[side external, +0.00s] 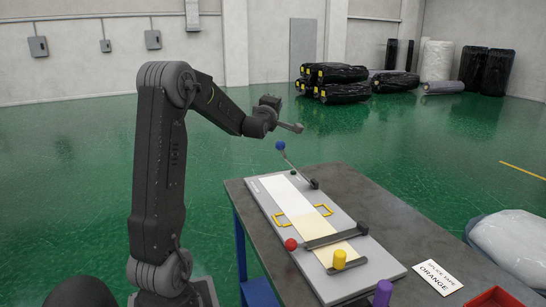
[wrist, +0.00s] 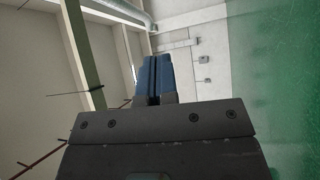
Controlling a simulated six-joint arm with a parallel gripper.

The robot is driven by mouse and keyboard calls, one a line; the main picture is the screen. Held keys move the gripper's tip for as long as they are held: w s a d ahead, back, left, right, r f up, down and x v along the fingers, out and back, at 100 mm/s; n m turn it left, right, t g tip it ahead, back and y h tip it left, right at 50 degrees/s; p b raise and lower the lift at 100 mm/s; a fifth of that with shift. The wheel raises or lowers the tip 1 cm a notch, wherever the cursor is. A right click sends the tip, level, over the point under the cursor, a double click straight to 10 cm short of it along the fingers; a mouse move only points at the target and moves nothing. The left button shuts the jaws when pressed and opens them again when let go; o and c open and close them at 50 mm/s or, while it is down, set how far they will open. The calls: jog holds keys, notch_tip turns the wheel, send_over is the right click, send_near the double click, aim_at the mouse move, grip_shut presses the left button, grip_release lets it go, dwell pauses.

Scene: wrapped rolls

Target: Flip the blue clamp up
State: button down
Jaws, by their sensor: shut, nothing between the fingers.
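The blue clamp's round blue knob (side external: 280,145) is at the end of a thin lever in the side external view. The lever slants up and left from its dark pivot (side external: 314,184) at the far end of the grey splice board (side external: 367,277), so the knob stands raised above the board. My gripper (side external: 300,128) is a little above and to the right of the knob, apart from it. Its blue fingers (wrist: 153,78) are closed together and empty in the wrist view. The wrist view shows wall and ceiling; the clamp is not in it.
The red-knobbed clamp (side external: 290,244) lies low across the pale strip (side external: 291,199). Air around my gripper is clear.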

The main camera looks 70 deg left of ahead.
jog(key=s+d+r+n+t+y, duration=0.1)
jog(key=s+d+n+y, duration=0.3)
jog(key=s+d+n, duration=0.4)
notch_tip(320, 180, down, 23)
jog(key=w+a+n, duration=0.1)
jog(key=w+a, duration=0.1)
jog(key=x, duration=0.9)
jog(key=shift+w, duration=0.4)
jog(key=shift+a+r, duration=0.1)
jog(key=shift+a, duration=0.05)
jog(key=w+r+m+h, duration=0.3)
jog(key=w+m, duration=0.1)
jog(key=w, duration=0.5)
jog(key=w+r+m+g+h, duration=0.1)
jog(key=w+r+m+h, duration=0.2)
jog(key=w, duration=0.5)
jog(key=shift+w+r+m, duration=0.4)
jog(key=shift+r+m, duration=0.1)
jog(key=shift+r, duration=0.3)
